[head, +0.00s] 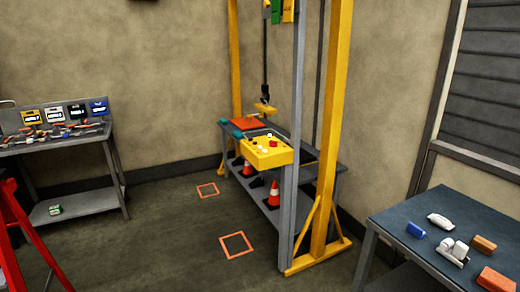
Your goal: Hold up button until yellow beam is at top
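A yellow control box (262,154) with several small buttons, red and white among them, faces me in the middle of the view. The buttons are too small to tell which one is up. A yellow upright frame (334,110) stands beside the bench. A yellow block (265,108) hangs on a dark line above the bench. Yellow and green parts (288,10) show at the top edge, where the picture cuts them off. I cannot tell which part is the yellow beam. My gripper is not in view.
A grey bench (325,156) stands behind the control box, with orange cones (274,195) by it. A tool bench (75,148) is at left, a red frame (28,230) at the left edge. A blue-topped table (395,215) holds blocks at right. Floor (165,240) ahead is clear.

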